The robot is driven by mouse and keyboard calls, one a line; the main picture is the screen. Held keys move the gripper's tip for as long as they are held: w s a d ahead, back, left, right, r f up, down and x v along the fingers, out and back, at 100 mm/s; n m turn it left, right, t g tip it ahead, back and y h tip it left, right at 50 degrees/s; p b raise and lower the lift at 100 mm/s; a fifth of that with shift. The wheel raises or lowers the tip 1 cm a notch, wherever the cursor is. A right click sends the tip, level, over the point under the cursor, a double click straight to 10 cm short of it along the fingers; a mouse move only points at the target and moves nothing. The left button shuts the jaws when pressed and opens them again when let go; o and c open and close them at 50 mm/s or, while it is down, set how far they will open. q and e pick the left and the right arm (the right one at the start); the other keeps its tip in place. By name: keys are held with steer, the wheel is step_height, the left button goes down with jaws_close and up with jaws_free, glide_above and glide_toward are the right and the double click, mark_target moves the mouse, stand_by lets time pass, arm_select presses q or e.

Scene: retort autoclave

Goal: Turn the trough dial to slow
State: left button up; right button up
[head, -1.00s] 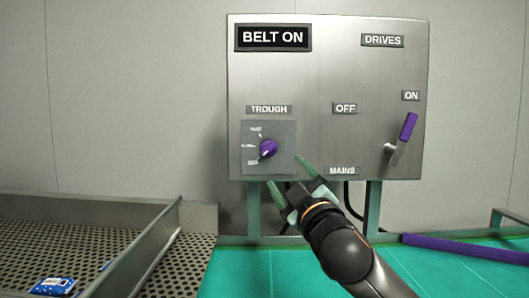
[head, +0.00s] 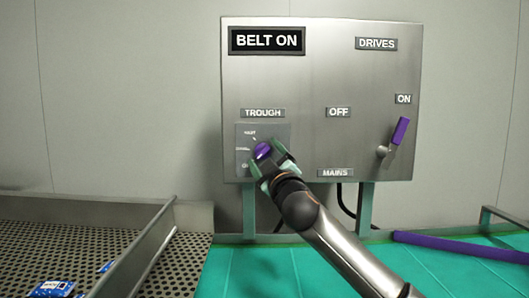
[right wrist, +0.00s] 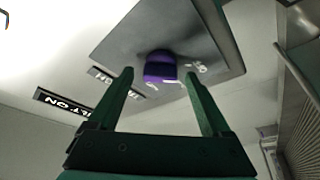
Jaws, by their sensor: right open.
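The trough dial is a purple knob (head: 263,151) on a small grey plate (head: 243,138) under the TROUGH label (head: 262,113). FAST shows at the top of its scale, a mark reads at the left, and the lowest mark is partly covered. My right gripper (head: 270,164) is open at the dial, its fingers on either side of the knob in the head view. In the right wrist view the purple knob (right wrist: 160,68) lies just beyond and between the two green fingertips (right wrist: 158,78). I cannot tell whether they touch it. My left gripper is out of view.
The steel panel (head: 310,70) also carries a BELT ON display (head: 267,40) and a purple-handled mains lever (head: 400,131) at ON. A perforated trough (head: 60,240) with blue packets (head: 54,288) is at lower left. A green surface (head: 240,270) lies below the panel.

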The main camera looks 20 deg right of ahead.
steer(key=shift+w, duration=0.25)
steer(key=shift+c, duration=0.2)
jaws_close()
stand_by(0.4)
